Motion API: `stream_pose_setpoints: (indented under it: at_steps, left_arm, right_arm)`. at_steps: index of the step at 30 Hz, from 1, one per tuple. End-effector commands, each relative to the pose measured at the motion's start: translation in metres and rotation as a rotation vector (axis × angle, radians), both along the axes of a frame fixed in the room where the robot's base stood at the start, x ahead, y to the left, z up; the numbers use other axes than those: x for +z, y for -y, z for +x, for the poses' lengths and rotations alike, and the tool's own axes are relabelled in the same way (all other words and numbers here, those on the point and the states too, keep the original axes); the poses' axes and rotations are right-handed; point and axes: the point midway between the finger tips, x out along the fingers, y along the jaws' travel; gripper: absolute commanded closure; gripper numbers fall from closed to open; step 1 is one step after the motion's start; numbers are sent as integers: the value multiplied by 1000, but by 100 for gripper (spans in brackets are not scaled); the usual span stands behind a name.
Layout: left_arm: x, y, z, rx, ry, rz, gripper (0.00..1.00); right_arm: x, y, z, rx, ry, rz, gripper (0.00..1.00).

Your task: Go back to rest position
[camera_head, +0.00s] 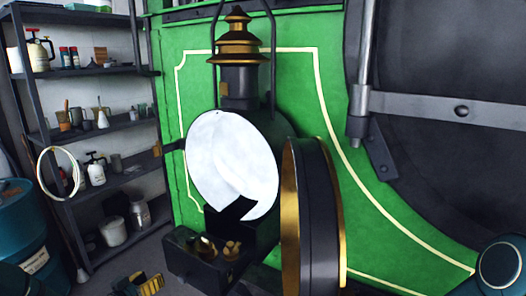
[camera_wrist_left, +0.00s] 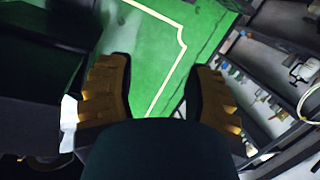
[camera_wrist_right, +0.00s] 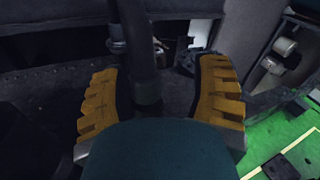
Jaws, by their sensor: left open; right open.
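My left gripper (camera_head: 140,285) shows in part at the bottom left of the head view, low in front of the shelves. In the left wrist view its yellow-padded fingers (camera_wrist_left: 158,92) are spread with nothing between them. My right gripper (camera_wrist_right: 160,95) is open in the right wrist view. A dark upright pipe (camera_wrist_right: 140,55) appears in line with the gap between its fingers; I cannot tell how near it is. The right gripper's fingers do not show in the head view.
A lamp with a brass top (camera_head: 240,45) and white disc (camera_head: 225,165) is on the green panel (camera_head: 300,85). A black, brass-rimmed ring (camera_head: 315,220) stands out beside it. Below is a black box (camera_head: 190,262) with brass pieces. Shelves (camera_head: 100,70) and a blue drum (camera_head: 20,225) stand left.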

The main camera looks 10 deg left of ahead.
Motion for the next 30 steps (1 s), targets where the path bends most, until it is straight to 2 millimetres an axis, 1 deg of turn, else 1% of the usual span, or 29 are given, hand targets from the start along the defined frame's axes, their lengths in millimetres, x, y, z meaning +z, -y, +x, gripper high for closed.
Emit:
stream_pose_setpoints:
  at_steps: [1, 2, 3, 4, 5, 6, 7, 8, 9, 11, 12, 14, 15, 18, 21, 22, 25, 30]
  left_arm:
    - [-26, 32, 6, -6, -67, -34, 47]
    - [-39, 48, 7, -3, -111, -47, 47]
    - [-57, 70, 7, 1, -176, -65, 47]
    - [-69, 86, 5, 0, -225, -76, 47]
    - [-82, 103, 2, 0, -276, -86, 47]
    - [-99, 124, -4, -5, -344, -97, 47]
    - [-110, 140, -10, -9, -397, -102, 47]
    - [-122, 156, -17, -15, -451, -108, 47]
    - [-137, 176, -28, -24, -523, -110, 47]
    - [-158, 206, -48, -41, -633, -111, 47]
    - [-171, 224, -64, -52, -707, -108, 47]
    - [-188, 248, -89, -71, -815, -99, 47]
    - [-197, 262, -106, -82, -882, -91, 47]
    - [-214, 289, -146, -107, -1026, -69, 47]
    - [-222, 303, -175, -121, -1125, -50, 47]
    - [-224, 306, -182, -123, -1148, -47, 47]
    - [-226, 311, -194, -126, -1190, -39, 47]
    - [-226, 311, -197, -126, -1200, -37, 47]
  right_arm:
    - [-10, 0, 0, 1, -1, -1, 38]
    - [-13, -1, 0, 2, -2, -1, 38]
    - [-18, -1, -1, 1, -2, -2, 38]
    - [-21, -1, -1, 2, -3, -2, 38]
    - [-24, -1, -1, 1, -3, -3, 38]
    - [-28, -1, -1, 1, -4, -3, 38]
    - [-32, -1, -1, 1, -5, -3, 38]
    - [-35, -1, -1, 1, -6, -4, 38]
    - [-39, -1, -2, 2, -6, -4, 38]
    - [-45, -2, -2, 3, -7, -5, 38]
    - [-49, -2, -2, 3, -8, -5, 38]
    - [-54, -2, -3, 3, -9, -6, 38]
    - [-57, -2, -3, 4, -10, -6, 38]
    - [-64, -2, -3, 5, -11, -8, 38]
    - [-68, -3, -3, 5, -11, -8, 38]
    - [-69, -3, -3, 5, -11, -8, 38]
    - [-70, -3, -3, 5, -12, -8, 38]
    - [-69, -3, -3, 6, -12, -8, 38]
